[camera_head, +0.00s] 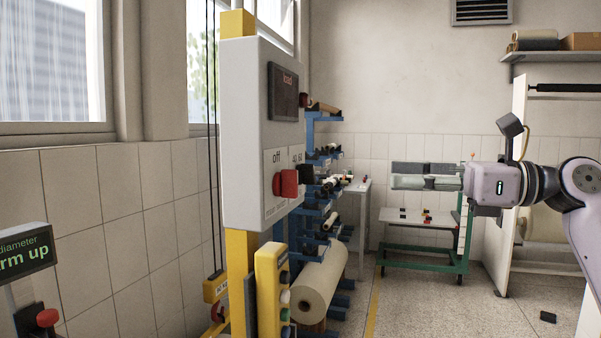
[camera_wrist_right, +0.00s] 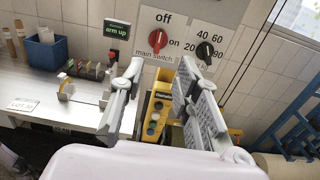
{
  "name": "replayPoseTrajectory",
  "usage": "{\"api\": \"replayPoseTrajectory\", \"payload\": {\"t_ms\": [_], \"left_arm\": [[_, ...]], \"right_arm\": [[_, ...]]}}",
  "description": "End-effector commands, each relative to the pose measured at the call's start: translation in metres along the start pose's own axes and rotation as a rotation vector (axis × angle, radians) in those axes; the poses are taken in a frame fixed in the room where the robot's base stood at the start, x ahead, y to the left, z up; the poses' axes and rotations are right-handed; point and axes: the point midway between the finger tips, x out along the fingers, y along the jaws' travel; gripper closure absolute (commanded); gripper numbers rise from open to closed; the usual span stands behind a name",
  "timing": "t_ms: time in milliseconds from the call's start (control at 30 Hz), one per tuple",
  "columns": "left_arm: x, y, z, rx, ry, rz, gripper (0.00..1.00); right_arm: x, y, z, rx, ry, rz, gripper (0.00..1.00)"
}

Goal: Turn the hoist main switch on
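The red main switch knob (camera_head: 286,183) is on the front of the grey hoist box (camera_head: 245,140), left of centre in the head view. In the right wrist view the red knob (camera_wrist_right: 158,40) has "off" above it and "on" to its right. Its pale mark looks upright, towards "off". My right gripper (camera_head: 393,176) is to the right of the box with its fingers pointing left, apart from the knob. In the wrist view its fingers (camera_wrist_right: 157,78) are spread and empty, with the knob beyond the gap. My left gripper is not in view.
A black dial (camera_wrist_right: 205,50) with numbers sits right of the red knob. A yellow pendant with buttons (camera_wrist_right: 154,115) hangs below. The box has a dark display (camera_head: 283,92). A blue rack with rolls (camera_head: 320,280) and a green-framed cart (camera_head: 425,252) stand behind.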

Motion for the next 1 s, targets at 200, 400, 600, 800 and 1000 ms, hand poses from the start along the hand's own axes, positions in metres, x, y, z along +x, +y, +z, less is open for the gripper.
{"api": "replayPoseTrajectory", "payload": {"t_ms": [200, 400, 600, 800, 1000], "left_arm": [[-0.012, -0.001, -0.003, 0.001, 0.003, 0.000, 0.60], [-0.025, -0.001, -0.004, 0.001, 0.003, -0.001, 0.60], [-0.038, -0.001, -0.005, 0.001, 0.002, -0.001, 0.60], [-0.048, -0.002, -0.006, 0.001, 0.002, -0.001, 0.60], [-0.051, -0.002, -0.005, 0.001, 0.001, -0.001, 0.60]], "right_arm": [[0.035, 0.001, 0.003, 0.002, 0.001, 0.006, 0.70], [0.080, 0.001, 0.004, 0.005, -0.003, 0.007, 0.70], [0.123, 0.001, 0.004, 0.005, -0.002, 0.006, 0.70], [0.155, 0.001, 0.003, 0.005, -0.004, 0.004, 0.70], [0.169, 0.001, 0.001, 0.005, -0.002, 0.003, 0.70]]}}
